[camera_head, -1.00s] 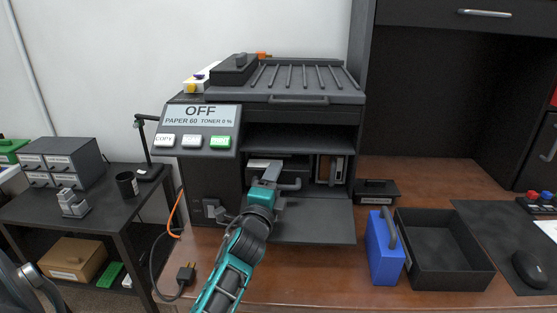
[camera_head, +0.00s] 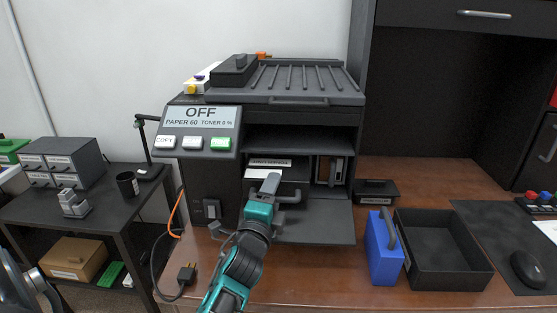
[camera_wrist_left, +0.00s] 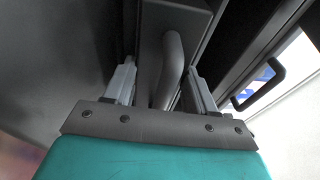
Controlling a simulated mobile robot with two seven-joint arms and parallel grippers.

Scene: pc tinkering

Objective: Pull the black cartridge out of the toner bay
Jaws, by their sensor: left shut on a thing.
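The printer (camera_head: 300,120) stands open at the front, and its screen reads OFF, PAPER 60, TONER 0 %. The black cartridge (camera_head: 292,187) sits in the left part of the open bay, partly drawn forward, with a white label on its top. My left gripper (camera_head: 268,187) is shut on the cartridge's grey handle at the bay opening. In the left wrist view the curved handle (camera_wrist_left: 172,65) lies between the two fingers (camera_wrist_left: 158,85), with the dark cartridge face behind it. My gripper hides part of the cartridge front. My right gripper is not in view.
The lowered front flap (camera_head: 325,222) lies under the cartridge. A narrow boxed unit (camera_head: 337,172) stands in the bay's right side. On the desk are a blue cartridge (camera_head: 382,255), an empty black tray (camera_head: 445,290) and a small black box (camera_head: 376,191). A plug (camera_head: 187,273) lies front left.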

